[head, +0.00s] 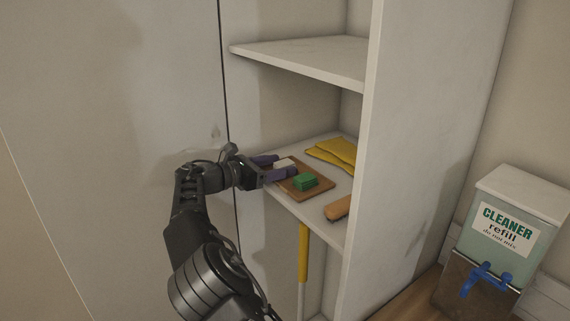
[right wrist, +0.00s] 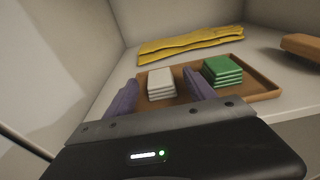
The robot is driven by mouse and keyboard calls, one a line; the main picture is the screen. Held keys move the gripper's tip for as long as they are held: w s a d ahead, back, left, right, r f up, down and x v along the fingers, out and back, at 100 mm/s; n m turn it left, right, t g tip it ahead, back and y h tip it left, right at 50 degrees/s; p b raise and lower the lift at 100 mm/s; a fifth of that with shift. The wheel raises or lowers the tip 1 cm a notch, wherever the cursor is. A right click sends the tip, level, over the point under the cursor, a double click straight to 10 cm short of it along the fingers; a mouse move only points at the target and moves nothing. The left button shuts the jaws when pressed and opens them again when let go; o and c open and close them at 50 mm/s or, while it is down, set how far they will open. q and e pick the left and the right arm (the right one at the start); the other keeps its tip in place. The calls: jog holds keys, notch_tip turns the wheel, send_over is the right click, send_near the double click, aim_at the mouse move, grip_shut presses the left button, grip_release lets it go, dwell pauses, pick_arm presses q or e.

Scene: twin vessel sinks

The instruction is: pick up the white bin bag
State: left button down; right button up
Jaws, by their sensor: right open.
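The white bin bag (head: 285,162) is a small folded white stack on a brown tray (head: 322,189) on the cupboard shelf. In the right wrist view the white bin bag (right wrist: 161,83) lies at the tray's left part, beside a green folded stack (right wrist: 222,71). My right gripper (head: 287,165) is open, with one purple finger on each side of the white stack. In the right wrist view its fingers (right wrist: 162,78) show a gap to the white stack's right; contact on the left is unclear. My left gripper is not in view.
The green stack (head: 305,182) sits close to my right gripper's nearer finger. An upper shelf (head: 305,60) overhangs. A cleaner refill box (head: 505,235) stands outside the cupboard.

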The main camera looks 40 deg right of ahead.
jog(key=shift+d+f, duration=0.15)
jog(key=shift+d, duration=1.1)
jog(key=shift+c, duration=0.3)
grip_shut()
